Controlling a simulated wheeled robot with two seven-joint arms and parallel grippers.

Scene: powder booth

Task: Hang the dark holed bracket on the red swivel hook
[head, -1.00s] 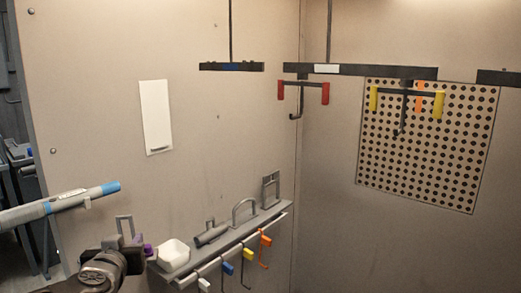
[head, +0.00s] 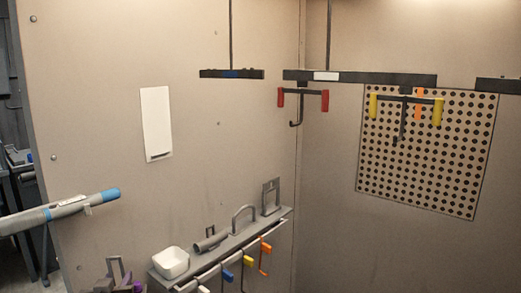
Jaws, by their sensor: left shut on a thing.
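The red swivel hook (head: 326,101) hangs from the dark overhead bar near the booth's corner. It has a dark crossbar with red ends and an empty J-shaped hook below. My left gripper (head: 126,286) is at the bottom left edge, mostly cut off by the frame. It is shut on a dark grey piece with an open frame, which looks like the holed bracket (head: 108,268). The bracket stands up from the jaws, well below and left of the red hook. My right gripper is not in view.
A grey shelf (head: 225,249) holds a white tub (head: 170,262), a cylinder, a U-handle and a holed plate (head: 271,197). Coloured hooks hang below it. A yellow-ended hook (head: 437,112) hangs right of the red one. A blue-tipped grey tube (head: 60,212) juts in left.

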